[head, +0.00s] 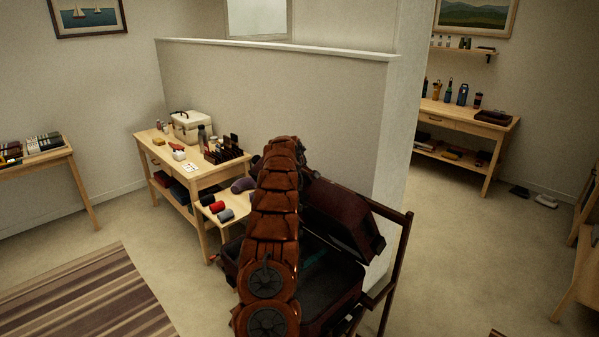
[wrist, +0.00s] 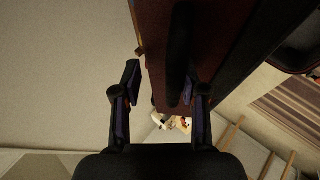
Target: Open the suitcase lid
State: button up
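The dark maroon suitcase (head: 335,299) rests on a dark wooden stand in the head view. Its lid (head: 345,218) is raised and tilted up at the back, and the dark interior shows below it. My arm covers the left part of the suitcase and lid. My gripper (wrist: 158,92) shows in the wrist view with its two fingers spread apart. The lid (wrist: 158,55) runs between and behind the fingers, close to the right one. I cannot tell whether a finger touches it. In the head view my gripper is largely hidden by the arm.
The stand's dark frame (head: 396,262) rises to the right of the suitcase. A half-height partition wall (head: 290,95) is close behind. A wooden table (head: 185,168) with a white case and bottles stands at left. Floor is free at right and front left, beside a striped rug (head: 85,295).

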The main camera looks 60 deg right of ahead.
jog(key=shift+s+a+r, duration=0.15)
jog(key=shift+a+r, duration=0.25)
jog(key=shift+r, duration=0.3)
jog(key=shift+v, duration=0.85)
jog(key=v, duration=0.8)
jog(key=shift+a, duration=0.35)
jog(key=shift+r, duration=0.15)
